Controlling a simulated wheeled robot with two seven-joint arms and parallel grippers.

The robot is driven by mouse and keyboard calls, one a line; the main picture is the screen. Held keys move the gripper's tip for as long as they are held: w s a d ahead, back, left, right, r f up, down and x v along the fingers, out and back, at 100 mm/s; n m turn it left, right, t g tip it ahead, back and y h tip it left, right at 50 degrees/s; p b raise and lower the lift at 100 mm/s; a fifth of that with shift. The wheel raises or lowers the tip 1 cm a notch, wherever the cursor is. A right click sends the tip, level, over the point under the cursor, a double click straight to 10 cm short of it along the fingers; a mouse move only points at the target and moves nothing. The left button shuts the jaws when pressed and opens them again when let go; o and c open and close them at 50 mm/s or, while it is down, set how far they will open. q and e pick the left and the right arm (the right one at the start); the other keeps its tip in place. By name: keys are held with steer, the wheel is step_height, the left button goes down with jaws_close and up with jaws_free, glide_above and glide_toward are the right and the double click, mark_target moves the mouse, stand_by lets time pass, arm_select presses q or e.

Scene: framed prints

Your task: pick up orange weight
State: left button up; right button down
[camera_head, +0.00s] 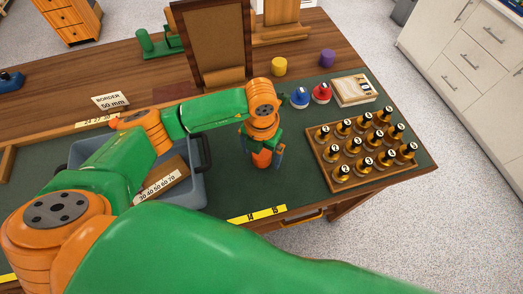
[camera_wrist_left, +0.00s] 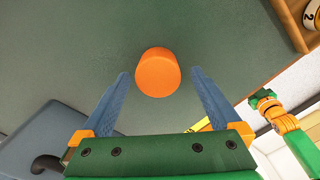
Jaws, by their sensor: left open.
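The orange weight (camera_wrist_left: 158,72) is a short, smooth cylinder standing on the dark green desk mat. In the left wrist view it lies ahead of my left gripper (camera_wrist_left: 160,88), roughly centred between the two blue fingers. My left gripper is open, with clear gaps on both sides of the weight and no visible contact. In the head view my left gripper (camera_head: 263,153) points down over the mat, and the orange weight (camera_head: 262,160) shows low between its fingers, partly hidden by them. My right gripper is not seen in the head view.
A wooden tray (camera_head: 322,178) of several black-topped bottles stands to the right. Blue (camera_head: 299,97), red (camera_head: 321,92), yellow (camera_head: 279,66) and purple (camera_head: 327,58) pieces stand farther back. A grey bin (camera_head: 190,196) is at left under my arm. Mat around the weight is clear.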

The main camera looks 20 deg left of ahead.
arm_select(q)
steer(key=shift+w+a+f, duration=0.1)
steer(key=shift+w+f, duration=0.3)
steer(key=shift+f, duration=0.05)
steer(key=shift+c, duration=0.4)
steer(key=shift+s+r, duration=0.1)
steer(key=shift+s, duration=0.05)
steer(key=c, duration=1.4)
jaws_close()
